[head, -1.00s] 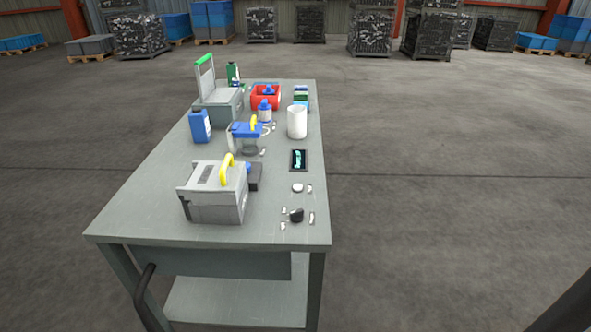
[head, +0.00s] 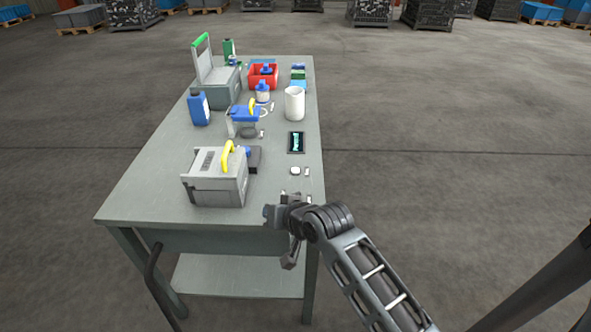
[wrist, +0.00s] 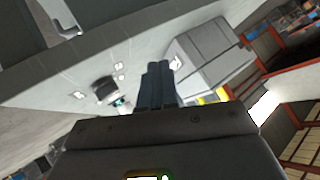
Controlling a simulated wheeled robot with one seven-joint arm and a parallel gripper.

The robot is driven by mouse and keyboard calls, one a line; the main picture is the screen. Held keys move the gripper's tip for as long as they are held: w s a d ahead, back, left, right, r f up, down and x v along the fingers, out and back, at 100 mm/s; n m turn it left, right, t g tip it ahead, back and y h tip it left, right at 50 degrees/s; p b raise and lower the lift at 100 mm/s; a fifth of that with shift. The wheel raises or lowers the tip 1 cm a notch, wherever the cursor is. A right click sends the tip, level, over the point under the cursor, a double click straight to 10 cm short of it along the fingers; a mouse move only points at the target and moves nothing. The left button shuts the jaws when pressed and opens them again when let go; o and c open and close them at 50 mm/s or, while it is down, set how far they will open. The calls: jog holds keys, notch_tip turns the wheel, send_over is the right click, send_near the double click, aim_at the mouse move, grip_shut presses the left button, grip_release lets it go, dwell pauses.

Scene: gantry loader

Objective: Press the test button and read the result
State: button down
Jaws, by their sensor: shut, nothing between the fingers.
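A small white round button-like piece (head: 295,170) lies on the right side of the table, in front of a small dark display (head: 296,142) with a pale green mark too small to read. A black knob (wrist: 105,89) shows in the wrist view with small pale pieces around it; my arm hides it in the head view. I cannot tell which of these is the test button. My gripper (head: 269,213) is shut and empty near the table's front edge. In the wrist view my fingers (wrist: 157,84) are together, apart from the knob.
A grey box with a yellow handle (head: 212,187) stands left of my gripper and near my fingers. The grey table (head: 150,190) also bears a blue bottle (head: 199,108), a white cup (head: 294,104) and a red bin (head: 262,87). Floor right of the table is clear.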

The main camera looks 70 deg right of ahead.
jog(key=w+d+r, duration=0.1)
jog(key=d, duration=0.3)
jog(key=w+d+r+m+g, duration=0.1)
jog(key=d, duration=0.3)
jog(key=w+d+r+m, duration=0.1)
jog(key=d, duration=0.3)
jog(key=shift+w+d+r, duration=0.1)
jog(key=shift+d+r, duration=0.2)
jog(key=shift+r, duration=0.1)
notch_tip(320, 180, up, 4)
jog(key=m+g, duration=0.1)
jog(key=m, duration=0.1)
send_over(298, 171)
jog(key=shift+r, duration=0.1)
notch_tip(298, 171, down, 7)
jog(key=b, duration=0.7)
jog(key=shift+r+b, duration=0.15)
jog(key=shift+b, duration=0.15)
jog(key=shift+f, duration=1.05)
jog(key=shift+a+f, duration=0.1)
jog(key=shift+f, duration=0.05)
jog(key=shift+f, duration=0.25)
